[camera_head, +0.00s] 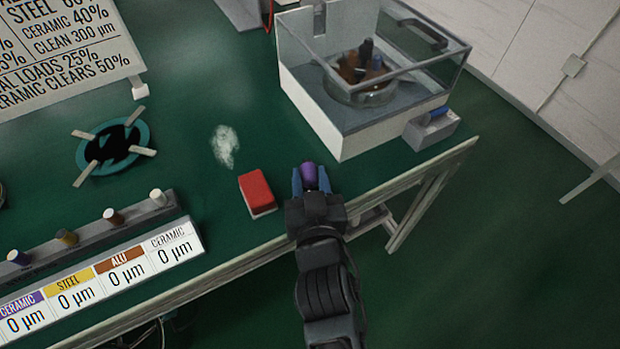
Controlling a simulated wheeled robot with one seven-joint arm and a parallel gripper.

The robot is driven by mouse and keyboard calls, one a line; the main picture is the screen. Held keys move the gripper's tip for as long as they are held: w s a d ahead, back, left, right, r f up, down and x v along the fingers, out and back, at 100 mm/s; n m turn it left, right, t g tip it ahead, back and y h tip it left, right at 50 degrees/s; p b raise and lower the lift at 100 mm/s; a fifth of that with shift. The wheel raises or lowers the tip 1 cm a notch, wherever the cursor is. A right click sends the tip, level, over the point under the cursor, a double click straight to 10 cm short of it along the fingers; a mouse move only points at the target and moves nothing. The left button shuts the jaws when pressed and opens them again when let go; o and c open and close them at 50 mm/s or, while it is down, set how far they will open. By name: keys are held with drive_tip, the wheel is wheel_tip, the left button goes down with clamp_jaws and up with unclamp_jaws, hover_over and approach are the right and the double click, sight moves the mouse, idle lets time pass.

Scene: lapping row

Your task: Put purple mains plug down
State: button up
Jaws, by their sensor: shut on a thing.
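The purple mains plug (308,172) shows as a small purple piece between the blue fingertips of my gripper (310,180). My gripper is shut on it, near the front edge of the green table (190,105). Most of the plug is hidden by the fingers. I cannot tell whether it touches the table top.
A red and white block (257,193) lies just left of my gripper, with a white powdery patch (225,146) beyond it. A clear-walled box (335,140) stands behind right. A labelled rack (100,270) with several pegs is at lower left. A teal disc (82,155) lies farther left.

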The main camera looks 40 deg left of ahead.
drive_tip(key=shift+f, duration=0.15)
drive_tip(key=o, duration=1)
drive_tip(key=shift+o, duration=0.2)
drive_tip(key=shift+r, duration=0.2)
drive_tip(key=v, duration=1.2)
drive_tip(key=shift+b, duration=0.45)
drive_tip(key=shift+f, duration=0.15)
